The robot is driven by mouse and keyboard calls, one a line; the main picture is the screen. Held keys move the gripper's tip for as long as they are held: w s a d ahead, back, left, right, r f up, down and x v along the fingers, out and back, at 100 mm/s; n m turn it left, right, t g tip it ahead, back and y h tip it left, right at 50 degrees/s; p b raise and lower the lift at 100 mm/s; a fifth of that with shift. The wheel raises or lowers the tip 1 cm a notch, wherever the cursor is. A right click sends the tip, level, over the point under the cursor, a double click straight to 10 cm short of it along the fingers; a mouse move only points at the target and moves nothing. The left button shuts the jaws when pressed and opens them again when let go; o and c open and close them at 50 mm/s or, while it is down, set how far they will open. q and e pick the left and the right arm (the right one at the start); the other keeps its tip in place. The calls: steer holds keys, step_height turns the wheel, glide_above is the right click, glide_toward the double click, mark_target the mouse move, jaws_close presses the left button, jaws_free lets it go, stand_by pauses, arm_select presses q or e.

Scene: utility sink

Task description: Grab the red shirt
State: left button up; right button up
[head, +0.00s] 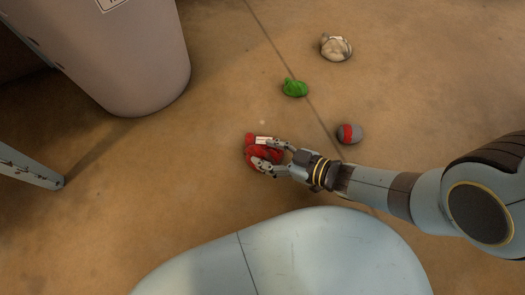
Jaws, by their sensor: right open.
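The red shirt (250,154) is a small crumpled red bundle with a white patch, lying on the brown floor near the middle of the head view. My right gripper (263,153) reaches in from the right, its two fingers apart over the bundle, one along its upper side and one along its lower side. The fingers hide part of the shirt. The jaws are open, and I cannot tell whether they touch the cloth. My left gripper is not in view.
A green bundle (295,88), a grey bundle with a red band (349,134) and a beige-white bundle (336,48) lie on the floor. A large grey bin (140,60) stands upper left, with a pale metal leg (30,169) below it. Floor left of the shirt is clear.

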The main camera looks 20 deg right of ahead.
jaws_close()
stand_by(0.3)
stand_by(0.4)
